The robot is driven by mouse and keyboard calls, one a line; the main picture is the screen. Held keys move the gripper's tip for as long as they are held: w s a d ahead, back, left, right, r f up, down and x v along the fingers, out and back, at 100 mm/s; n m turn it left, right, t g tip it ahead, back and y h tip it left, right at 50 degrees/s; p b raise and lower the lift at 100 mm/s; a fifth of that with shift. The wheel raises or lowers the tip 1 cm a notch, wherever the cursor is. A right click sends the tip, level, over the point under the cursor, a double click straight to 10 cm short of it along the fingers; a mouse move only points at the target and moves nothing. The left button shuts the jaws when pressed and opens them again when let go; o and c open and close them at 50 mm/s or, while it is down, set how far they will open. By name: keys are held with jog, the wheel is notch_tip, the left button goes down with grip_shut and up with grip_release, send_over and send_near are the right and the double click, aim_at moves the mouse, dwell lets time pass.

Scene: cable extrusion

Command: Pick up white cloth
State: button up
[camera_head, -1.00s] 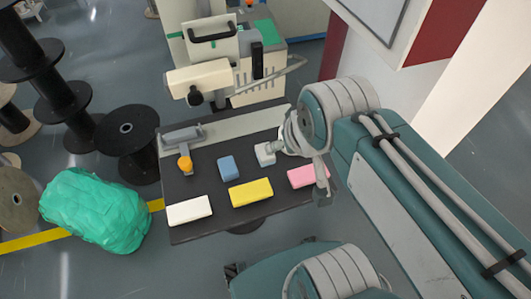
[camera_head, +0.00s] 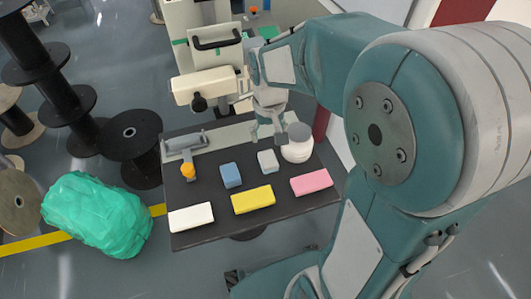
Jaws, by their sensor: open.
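The white cloth (camera_head: 191,217) is a folded, block-like piece lying flat at the front left corner of the dark table (camera_head: 225,226). My gripper (camera_head: 268,134) points down over the back part of the table, behind and to the right of the white cloth and well apart from it. Its fingers look parted, with nothing seen between them. A yellow cloth (camera_head: 253,200) and a pink cloth (camera_head: 311,182) lie in a row to the right of the white one.
A blue block (camera_head: 231,175) and a small pale grey block (camera_head: 268,161) lie behind the cloths. A white round object (camera_head: 297,150) stands at the back right. An orange-knobbed tool (camera_head: 187,168) is at the back left. A green wrapped bundle (camera_head: 97,215) and black spools (camera_head: 130,140) stand left.

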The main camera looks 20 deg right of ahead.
aim_at(268, 158)
notch_tip(268, 158, down, 11)
jog(key=shift+w+f, duration=0.1)
jog(key=shift+f, duration=0.05)
dwell(0.4)
jog(key=c, duration=0.8)
jog(key=shift+r, duration=0.65)
jog(key=s+r, duration=1.1)
jog(key=s, duration=0.3)
jog(key=shift+r, duration=0.4)
